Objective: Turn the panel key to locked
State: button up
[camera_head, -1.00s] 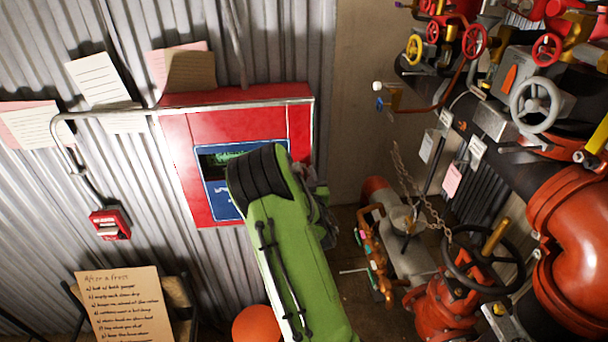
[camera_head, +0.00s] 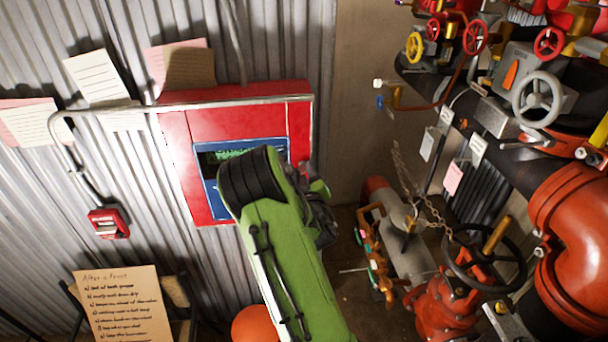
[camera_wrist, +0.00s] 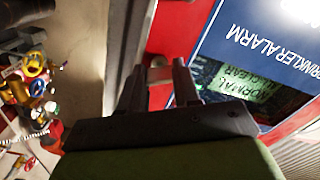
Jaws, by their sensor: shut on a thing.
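The red alarm panel (camera_head: 240,119) is on the corrugated wall, with a blue face and a small green-lit display. My arm covers its lower right part in the head view. In the wrist view the red panel (camera_wrist: 182,28) shows with its blue face (camera_wrist: 250,45), lettered "SPRINKLER ALARM" upside down, and a display reading "NORMAL". My gripper (camera_wrist: 157,80) is at the red border beside the blue face. Its fingers are shut on a small grey piece, seemingly the panel key (camera_wrist: 158,62). The key's slot and its exact angle are too hidden to tell.
A metal conduit (camera_head: 200,104) crosses the panel and runs down to a small red call point (camera_head: 108,223). Red pipes and valves with handwheels (camera_head: 537,99) crowd the right side. A handwritten board (camera_head: 120,305) stands at lower left, near an orange ball-like object (camera_head: 255,324).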

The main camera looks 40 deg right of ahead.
jog(key=n, duration=0.6)
jog(key=shift+n, duration=0.3)
jog(key=n, duration=0.5)
jog(key=shift+n+b, duration=0.4)
jog(key=o, duration=1.1)
jog(key=shift+c, duration=0.2)
